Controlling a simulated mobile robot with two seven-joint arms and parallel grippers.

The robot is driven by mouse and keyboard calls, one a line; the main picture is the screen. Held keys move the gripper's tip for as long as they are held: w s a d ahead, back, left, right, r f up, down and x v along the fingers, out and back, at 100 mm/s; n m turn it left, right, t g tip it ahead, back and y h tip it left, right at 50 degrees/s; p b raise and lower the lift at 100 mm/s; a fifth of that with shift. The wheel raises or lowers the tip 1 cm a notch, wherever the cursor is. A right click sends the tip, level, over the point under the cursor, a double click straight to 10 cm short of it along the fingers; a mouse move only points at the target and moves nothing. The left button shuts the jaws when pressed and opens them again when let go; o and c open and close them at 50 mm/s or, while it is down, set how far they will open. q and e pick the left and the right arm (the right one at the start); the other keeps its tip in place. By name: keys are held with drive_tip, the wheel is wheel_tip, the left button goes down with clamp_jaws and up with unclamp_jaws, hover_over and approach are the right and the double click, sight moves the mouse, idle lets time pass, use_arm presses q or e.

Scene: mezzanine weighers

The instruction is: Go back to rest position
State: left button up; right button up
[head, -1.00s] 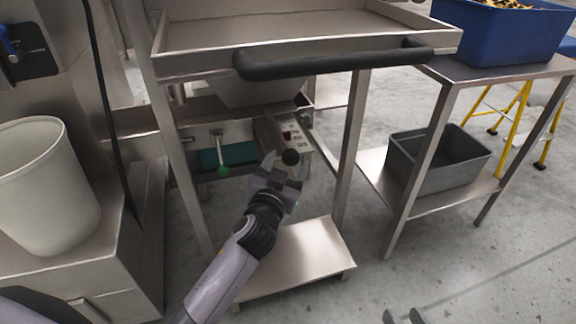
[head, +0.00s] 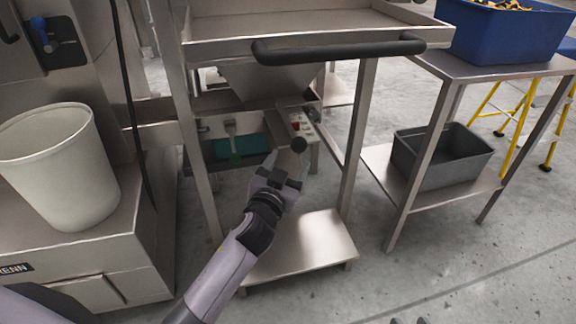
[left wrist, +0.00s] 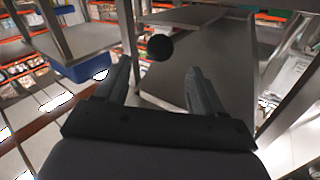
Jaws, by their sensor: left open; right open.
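My left gripper (head: 288,166) is in the middle of the head view, below the push-handle of a steel cart. It is open and holds nothing. A black ball knob (head: 299,146) is just past its fingertips. In the left wrist view the two fingers of the left gripper (left wrist: 158,78) stand apart, and the black knob (left wrist: 159,47) shows beyond them, clear of both. Of my right gripper (head: 408,321), only grey fingertips show at the bottom edge of the head view, apart from each other and with nothing visible between them.
The steel cart's black handle (head: 340,47) and posts surround my left arm. A control box (head: 301,126) stands behind the knob. A white bin (head: 62,170) is at left. A side table (head: 490,71) carries a blue crate (head: 505,30), with a grey crate (head: 443,158) below. Floor at lower right is clear.

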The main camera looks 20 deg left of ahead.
use_arm(q)
drive_tip(key=s+d+f+g+h, duration=0.3)
drive_tip(key=s+f, duration=0.1)
drive_tip(key=s, duration=0.8)
drive_tip(key=s+d+f+g+h, duration=0.2)
drive_tip(key=s+f+g, duration=0.1)
drive_tip(key=s, duration=0.9)
drive_tip(key=s+a+r+y+p, duration=0.1)
drive_tip(key=a+r+p, duration=0.3)
drive_tip(key=p, duration=1)
drive_tip(key=s+a+r+g+y+p, duration=0.1)
drive_tip(key=s+a+r+p, duration=0.2)
drive_tip(key=r+p, duration=0.7)
drive_tip(key=p, duration=0.4)
drive_tip(key=shift+s+a+r+g+y+p, duration=0.3)
drive_tip(key=shift+s+a+r+y+p, duration=0.05)
drive_tip(key=shift+y, duration=0.05)
use_arm(e)
drive_tip(key=s+d+r+h, duration=0.1)
drive_tip(key=s+d+r, duration=0.1)
drive_tip(key=d+r, duration=0.2)
drive_tip(key=s+d+r+g+h, duration=0.1)
drive_tip(key=d+r, duration=0.3)
drive_tip(key=r, duration=0.7)
drive_tip(key=shift+s+d+m+h, duration=0.2)
drive_tip(key=shift+s+m+h, duration=0.1)
drive_tip(key=shift+s+h, duration=0.35)
drive_tip(key=shift+w+f, duration=0.1)
